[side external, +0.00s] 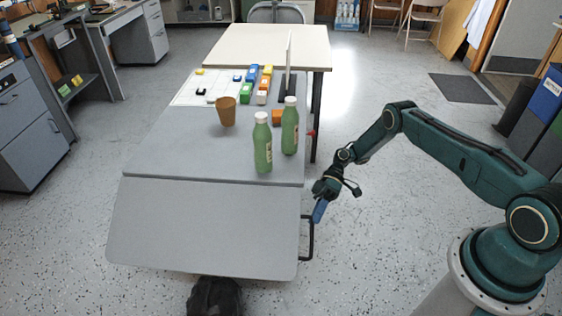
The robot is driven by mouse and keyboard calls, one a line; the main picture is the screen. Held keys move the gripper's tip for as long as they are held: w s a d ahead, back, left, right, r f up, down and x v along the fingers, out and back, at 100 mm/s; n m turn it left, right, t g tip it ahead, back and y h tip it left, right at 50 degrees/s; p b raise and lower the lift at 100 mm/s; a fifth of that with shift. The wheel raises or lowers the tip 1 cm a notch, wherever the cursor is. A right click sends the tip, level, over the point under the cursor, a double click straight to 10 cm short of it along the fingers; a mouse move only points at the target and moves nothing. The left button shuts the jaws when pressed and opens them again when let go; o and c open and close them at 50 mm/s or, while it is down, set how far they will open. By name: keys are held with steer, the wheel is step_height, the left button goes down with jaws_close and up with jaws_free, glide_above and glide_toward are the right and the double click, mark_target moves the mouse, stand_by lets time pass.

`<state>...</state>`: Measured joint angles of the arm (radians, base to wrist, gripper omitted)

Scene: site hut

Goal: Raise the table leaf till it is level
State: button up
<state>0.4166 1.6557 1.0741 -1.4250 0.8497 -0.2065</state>
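The table leaf (205,228) is the grey panel at the near end of the grey table top (185,150). A seam runs between them, and the leaf's side edges bend there, so it slopes down toward the camera. A black bar handle (311,240) sticks out from the leaf's right edge. My gripper (319,212) points down beside the right edge, near the seam, with its blue fingers close to the top of the handle. I cannot tell whether the fingers touch the handle or how far apart they are.
Two green bottles (263,145) (290,127) and a brown cup (226,112) stand on the table top near the leaf. Several coloured blocks (246,92) and an upright white panel (289,60) are farther back. A dark bag-like object (214,297) lies on the floor below the leaf's front edge.

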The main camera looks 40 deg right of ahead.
step_height(320, 180, up, 7)
steer(key=shift+f, duration=0.2)
stand_by(0.4)
steer(key=shift+w, duration=0.1)
steer(key=shift+f, duration=0.15)
